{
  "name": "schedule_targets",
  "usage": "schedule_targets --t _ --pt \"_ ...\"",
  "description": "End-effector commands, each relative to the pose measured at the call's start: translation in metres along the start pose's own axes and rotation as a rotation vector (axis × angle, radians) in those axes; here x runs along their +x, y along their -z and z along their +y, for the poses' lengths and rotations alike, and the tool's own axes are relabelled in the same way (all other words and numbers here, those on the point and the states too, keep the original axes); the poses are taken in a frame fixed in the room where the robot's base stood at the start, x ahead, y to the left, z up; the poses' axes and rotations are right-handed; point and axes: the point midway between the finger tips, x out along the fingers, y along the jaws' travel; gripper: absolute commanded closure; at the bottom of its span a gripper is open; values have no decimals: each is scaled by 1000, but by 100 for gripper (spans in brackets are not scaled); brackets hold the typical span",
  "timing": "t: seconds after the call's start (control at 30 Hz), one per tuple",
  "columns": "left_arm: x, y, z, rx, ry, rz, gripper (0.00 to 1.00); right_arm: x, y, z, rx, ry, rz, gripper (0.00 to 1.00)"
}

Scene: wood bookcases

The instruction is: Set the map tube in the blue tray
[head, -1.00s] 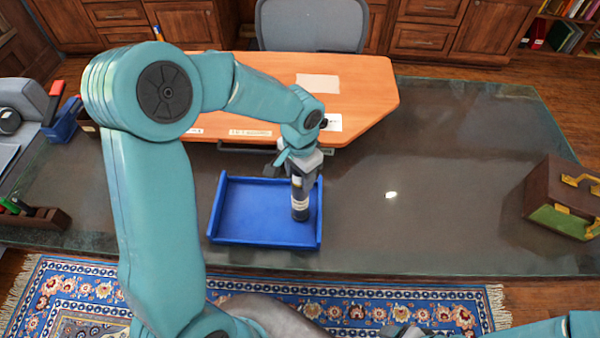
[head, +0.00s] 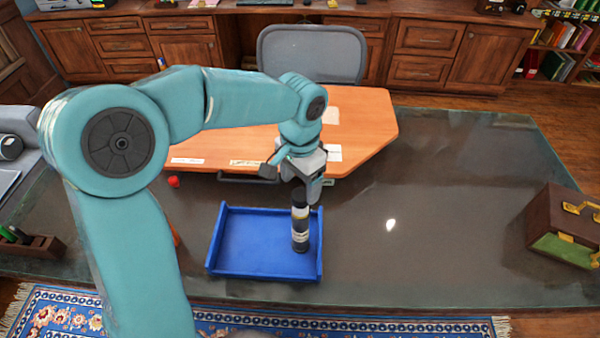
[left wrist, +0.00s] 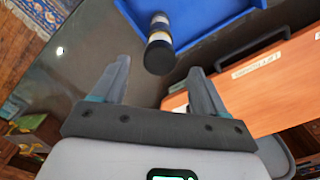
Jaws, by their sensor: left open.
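The map tube (head: 300,224) is dark with pale bands and stands upright inside the blue tray (head: 250,242), near its right wall. The tray lies on the dark glass-topped desk. My left gripper (head: 307,196) is behind and just above the tube's top in the head view. In the left wrist view the open fingers (left wrist: 161,78) are spread wide, with the tube (left wrist: 159,42) beyond their tips and apart from them. The blue tray (left wrist: 205,18) shows behind the tube there. My right gripper is out of view.
A brown and green case (head: 562,228) with brass handles stands at the desk's right end. An orange wooden board (head: 372,122) lies behind the tray. A pen holder (head: 30,245) is at the left. The glass (head: 430,220) right of the tray is clear.

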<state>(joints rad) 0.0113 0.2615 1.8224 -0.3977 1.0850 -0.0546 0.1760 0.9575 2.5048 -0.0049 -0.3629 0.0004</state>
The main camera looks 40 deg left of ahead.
Motion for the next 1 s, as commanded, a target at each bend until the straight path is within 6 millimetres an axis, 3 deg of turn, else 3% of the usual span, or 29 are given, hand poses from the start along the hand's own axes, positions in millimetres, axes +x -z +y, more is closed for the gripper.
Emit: schedule_targets --t 0.1,0.23,1.0 --pt "-18 1 0 1 0 2 27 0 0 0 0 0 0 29" --pt "-28 0 0 1 0 0 27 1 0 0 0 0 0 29" --pt "-29 -2 0 0 0 -1 27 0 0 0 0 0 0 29"
